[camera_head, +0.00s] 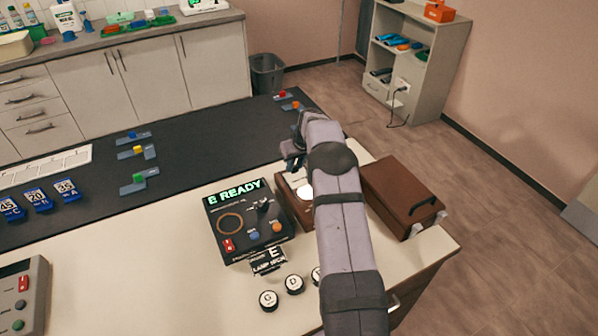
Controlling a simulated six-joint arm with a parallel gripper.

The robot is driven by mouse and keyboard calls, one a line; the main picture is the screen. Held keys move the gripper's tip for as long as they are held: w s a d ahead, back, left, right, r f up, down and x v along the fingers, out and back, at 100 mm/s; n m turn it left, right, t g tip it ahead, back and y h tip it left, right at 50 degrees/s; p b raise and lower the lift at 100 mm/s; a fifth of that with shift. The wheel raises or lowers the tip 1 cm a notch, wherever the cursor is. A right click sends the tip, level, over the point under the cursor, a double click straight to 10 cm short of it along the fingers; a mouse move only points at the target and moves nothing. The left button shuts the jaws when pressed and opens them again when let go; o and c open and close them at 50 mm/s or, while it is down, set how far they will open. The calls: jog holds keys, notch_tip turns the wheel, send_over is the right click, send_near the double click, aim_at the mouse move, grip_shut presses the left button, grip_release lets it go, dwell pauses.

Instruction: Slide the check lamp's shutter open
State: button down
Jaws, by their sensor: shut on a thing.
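The check lamp appears to be the low brown box (284,192) right of the black control box. A bright white round spot (304,191) shows on its top, partly covered by my arm. My gripper (291,158) is at the far edge of this brown box, pointing down, with its jaws closed. What lies between the jaws, likely the shutter's grip, is too small and hidden to make out. The arm also hides the right part of the box, so I cannot tell how far the shutter stands open.
The black control box (242,246) shows "READY" in green. Several round lettered caps, one marked G (268,300), lie in front of it. A larger brown case (399,190) with a dark handle stands right of my arm.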

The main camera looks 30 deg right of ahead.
aim_at(296, 174)
jog(key=shift+w+f+b, duration=0.1)
jog(key=shift+w+b, duration=0.3)
jog(key=shift+w, duration=0.6)
jog(key=shift+w+r, duration=0.15)
jog(key=shift+r, duration=0.05)
jog(key=c, duration=1.5)
grip_release()
jog(key=shift+w, duration=0.15)
jog(key=shift+f, duration=0.1)
jog(key=shift+b+v, duration=1.5)
jog(key=shift+v, duration=2.2)
